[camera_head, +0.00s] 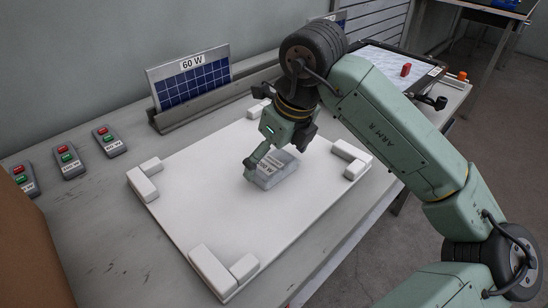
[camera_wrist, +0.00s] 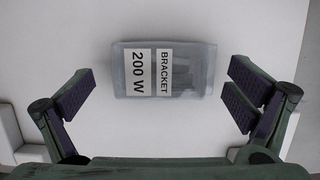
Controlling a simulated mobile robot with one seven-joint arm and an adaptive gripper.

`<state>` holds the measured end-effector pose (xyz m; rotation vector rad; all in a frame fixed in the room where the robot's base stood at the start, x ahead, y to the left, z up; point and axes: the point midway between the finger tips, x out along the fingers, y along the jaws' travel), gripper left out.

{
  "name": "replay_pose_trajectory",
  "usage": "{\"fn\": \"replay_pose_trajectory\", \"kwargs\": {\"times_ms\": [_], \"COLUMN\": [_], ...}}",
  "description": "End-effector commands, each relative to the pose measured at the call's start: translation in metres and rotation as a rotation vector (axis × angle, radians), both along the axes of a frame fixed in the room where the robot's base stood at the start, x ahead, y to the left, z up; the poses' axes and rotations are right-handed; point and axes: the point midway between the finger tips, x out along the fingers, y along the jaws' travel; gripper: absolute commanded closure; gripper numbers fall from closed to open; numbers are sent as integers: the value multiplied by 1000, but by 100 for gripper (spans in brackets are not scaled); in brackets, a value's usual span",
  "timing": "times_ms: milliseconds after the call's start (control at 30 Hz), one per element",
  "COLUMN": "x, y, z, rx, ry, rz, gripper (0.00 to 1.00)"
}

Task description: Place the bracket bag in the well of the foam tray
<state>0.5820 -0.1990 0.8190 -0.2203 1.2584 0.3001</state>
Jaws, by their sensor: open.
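The bracket bag (camera_head: 279,172) is a grey, see-through bag with a white label. It lies flat on the white foam tray (camera_head: 195,195), right of the tray's middle. In the wrist view the bag (camera_wrist: 190,85) reads "BRACKET 200 W", and dark parts show inside. The tray is a flat white slab with raised blocks at its corners. My gripper (camera_head: 274,156) is low over the bag. In the wrist view its open fingers (camera_wrist: 160,98) stand left and right of the bag, with gaps on both sides. The head view partly hides the far finger.
A solar panel marked "60 W" (camera_head: 190,80) stands in a grey rack behind the tray. Several button boxes (camera_head: 109,141) lie on the table at left. A brown box edge (camera_head: 28,250) is at front left. A dark-framed tablet-like board with a red piece (camera_head: 405,70) is at back right.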

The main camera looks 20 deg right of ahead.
Motion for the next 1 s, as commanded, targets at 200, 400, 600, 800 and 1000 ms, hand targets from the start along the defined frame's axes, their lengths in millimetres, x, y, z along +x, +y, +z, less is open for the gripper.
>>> {"fn": "replay_pose_trajectory", "kwargs": {"times_ms": [200, 400, 600, 800, 1000], "x": [-13, -24, -30, -31, -31], "y": [-6, -9, -11, -11, -11], "z": [46, 84, 104, 108, 107], "rx": [-4, -3, 0, 0, 0], "ry": [-4, -3, -1, -1, -1], "rz": [-3, -2, -1, 0, 0], "gripper": [1, 1, 1, 1, 1]}}
